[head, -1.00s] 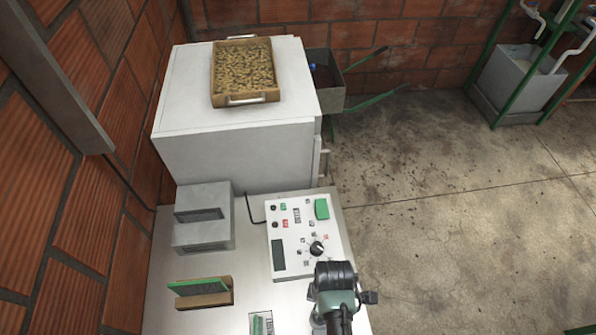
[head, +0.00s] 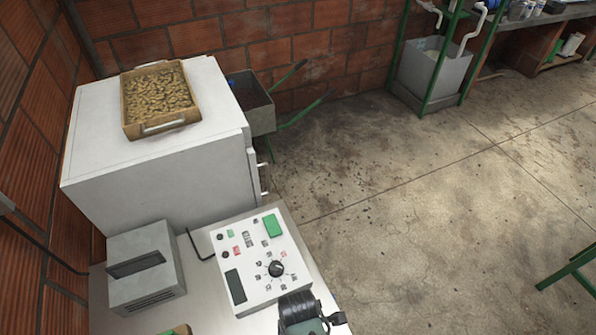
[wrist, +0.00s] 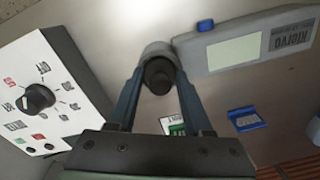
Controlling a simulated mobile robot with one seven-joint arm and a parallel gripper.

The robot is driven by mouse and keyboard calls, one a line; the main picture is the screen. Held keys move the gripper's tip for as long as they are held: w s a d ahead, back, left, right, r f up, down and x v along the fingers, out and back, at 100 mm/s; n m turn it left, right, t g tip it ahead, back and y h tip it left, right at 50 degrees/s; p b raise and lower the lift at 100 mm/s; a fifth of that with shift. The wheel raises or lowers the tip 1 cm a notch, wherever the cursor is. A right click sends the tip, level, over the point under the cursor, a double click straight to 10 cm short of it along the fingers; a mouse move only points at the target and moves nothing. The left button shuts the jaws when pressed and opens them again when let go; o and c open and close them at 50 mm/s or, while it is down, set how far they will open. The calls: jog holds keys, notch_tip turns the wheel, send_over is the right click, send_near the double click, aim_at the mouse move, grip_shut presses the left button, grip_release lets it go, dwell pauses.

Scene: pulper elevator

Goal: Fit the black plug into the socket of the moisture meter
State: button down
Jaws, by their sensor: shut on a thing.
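The moisture meter appears to be the white box (head: 262,262) with a dark display, a dial and a green patch, on the bench in the head view. In the wrist view its dial face (wrist: 45,85) is at the left. Two small dark round spots sit on its upper left in the head view; I cannot tell which is the socket. My gripper (wrist: 158,82) is shut on a dark round-ended piece with a grey collar, apparently the black plug (wrist: 158,73). It is apart from the meter. In the head view my wrist hides the fingers and plug.
A grey device (wrist: 243,48) with a pale screen lies right of the fingers in the wrist view. A blue clip-like item (wrist: 246,119) is below it. In the head view, a grey box (head: 145,266) stands left of the meter; a white cabinet (head: 155,165) stands behind.

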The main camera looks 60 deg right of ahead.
jog(key=shift+f, duration=0.15)
jog(key=shift+f, duration=0.1)
jog(key=shift+c, duration=1.6)
grip_release()
jog(key=shift+s+a, duration=0.1)
jog(key=shift+s, duration=0.05)
jog(key=shift+f, duration=0.15)
